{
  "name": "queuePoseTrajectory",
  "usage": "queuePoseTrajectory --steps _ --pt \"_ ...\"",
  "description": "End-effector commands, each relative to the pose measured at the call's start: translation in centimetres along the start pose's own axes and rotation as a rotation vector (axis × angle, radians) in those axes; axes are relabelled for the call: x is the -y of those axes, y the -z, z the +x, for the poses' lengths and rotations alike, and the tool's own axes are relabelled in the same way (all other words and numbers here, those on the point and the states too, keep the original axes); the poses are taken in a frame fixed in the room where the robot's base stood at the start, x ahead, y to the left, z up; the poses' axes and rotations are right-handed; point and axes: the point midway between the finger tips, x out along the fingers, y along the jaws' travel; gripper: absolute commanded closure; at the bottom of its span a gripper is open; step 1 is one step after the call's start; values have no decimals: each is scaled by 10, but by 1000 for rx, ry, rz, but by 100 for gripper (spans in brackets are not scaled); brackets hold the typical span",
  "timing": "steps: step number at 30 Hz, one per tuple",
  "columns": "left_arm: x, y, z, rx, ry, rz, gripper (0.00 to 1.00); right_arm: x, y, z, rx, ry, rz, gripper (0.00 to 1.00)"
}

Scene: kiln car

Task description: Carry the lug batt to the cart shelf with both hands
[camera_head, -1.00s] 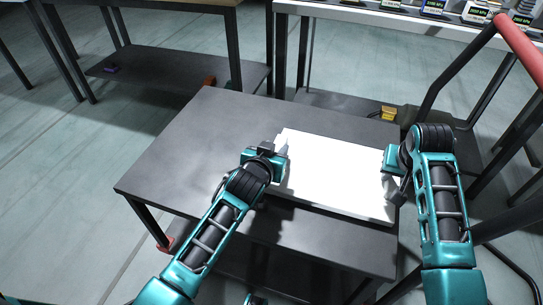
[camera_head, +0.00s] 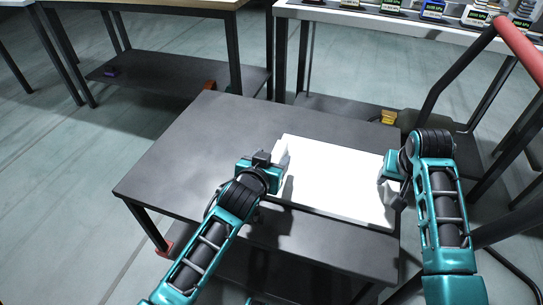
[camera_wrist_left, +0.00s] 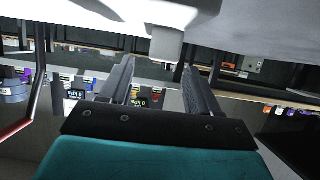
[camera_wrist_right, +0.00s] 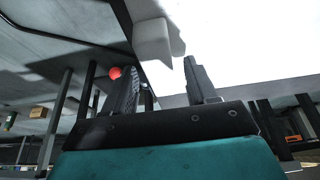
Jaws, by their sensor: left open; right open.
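The lug batt (camera_head: 335,180) is a white rectangular slab lying flat on a dark grey table-like top (camera_head: 200,150). A pale lug (camera_wrist_left: 166,43) shows at its left end and another lug (camera_wrist_right: 153,42) at its right end. My left gripper (camera_head: 268,160) is open and empty just beside the left end; in the left wrist view (camera_wrist_left: 157,65) the lug appears ahead, between its fingers. My right gripper (camera_head: 388,168) is open at the right end; in the right wrist view (camera_wrist_right: 160,65) the lug appears ahead of its fingers. Contact with either lug cannot be told.
A red handle (camera_head: 517,42) on dark rails stands at the right, close to my right arm. Benches stand behind, one with a dark lower shelf (camera_head: 180,75). A yellow item (camera_head: 388,116) sits low behind the batt. The left part of the grey top is clear.

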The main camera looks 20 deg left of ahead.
Motion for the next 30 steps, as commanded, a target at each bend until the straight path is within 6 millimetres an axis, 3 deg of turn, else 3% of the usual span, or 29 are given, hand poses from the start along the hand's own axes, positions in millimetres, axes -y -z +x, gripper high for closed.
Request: queuePoseTrajectory --steps 6,14,19,30 --pt "0 -1 -32 1 -1 0 38 0 0 0 0 0 0 43" --pt "0 0 -47 1 0 1 38 0 0 -4 -1 0 0 43" --pt "0 0 -47 1 0 1 38 0 1 -27 -4 1 0 43" --pt "0 0 -47 1 0 1 38 0 0 -101 -3 1 -1 43"
